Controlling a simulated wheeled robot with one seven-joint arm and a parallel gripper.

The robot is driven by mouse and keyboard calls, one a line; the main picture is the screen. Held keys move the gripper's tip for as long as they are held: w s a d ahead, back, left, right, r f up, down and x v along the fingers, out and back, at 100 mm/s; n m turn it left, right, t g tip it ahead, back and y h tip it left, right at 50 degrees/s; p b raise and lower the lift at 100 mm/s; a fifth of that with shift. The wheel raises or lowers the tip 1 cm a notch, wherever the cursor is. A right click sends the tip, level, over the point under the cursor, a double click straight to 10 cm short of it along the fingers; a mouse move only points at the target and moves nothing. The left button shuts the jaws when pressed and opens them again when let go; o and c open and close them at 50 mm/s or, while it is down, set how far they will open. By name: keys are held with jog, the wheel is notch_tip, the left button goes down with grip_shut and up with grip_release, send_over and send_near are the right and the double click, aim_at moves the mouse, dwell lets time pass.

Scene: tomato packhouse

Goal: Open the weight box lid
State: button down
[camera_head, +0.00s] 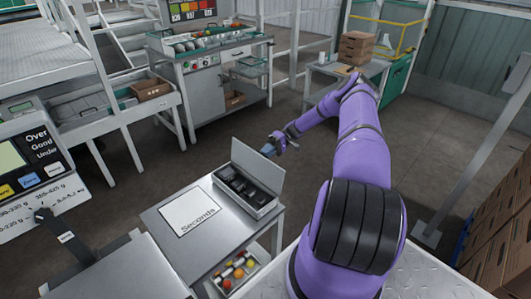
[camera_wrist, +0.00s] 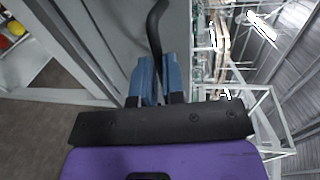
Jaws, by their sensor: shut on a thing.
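The weight box (camera_head: 262,211) is a grey box on a small steel table, with dark weights showing inside. Its grey lid (camera_head: 258,166) stands raised, roughly upright, along the far side of the box. My gripper (camera_head: 269,149) is behind the lid's upper edge, its fingertips partly hidden by the lid. In the wrist view, its blue fingers (camera_wrist: 158,85) are shut on a black curved handle (camera_wrist: 155,28) beside a grey panel that appears to be the lid (camera_wrist: 115,25).
The steel table (camera_head: 163,212) also carries a white "Seconds" sheet (camera_head: 190,211). A tray of tomatoes (camera_head: 226,284) sits below it. A scale display (camera_head: 30,160) stands at left. A bench with brown boxes (camera_head: 356,47) is behind. Open floor lies beyond the table.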

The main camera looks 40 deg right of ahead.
jog(key=shift+s+a+f, duration=0.1)
jog(key=shift+s+f, duration=0.05)
jog(key=shift+f, duration=0.1)
jog(key=c, duration=1.2)
grip_release()
jog(key=shift+r, duration=0.15)
jog(key=d+r, duration=0.1)
jog(key=d, duration=0.9)
jog(key=shift+w+d+r, duration=0.3)
jog(key=shift+d, duration=0.05)
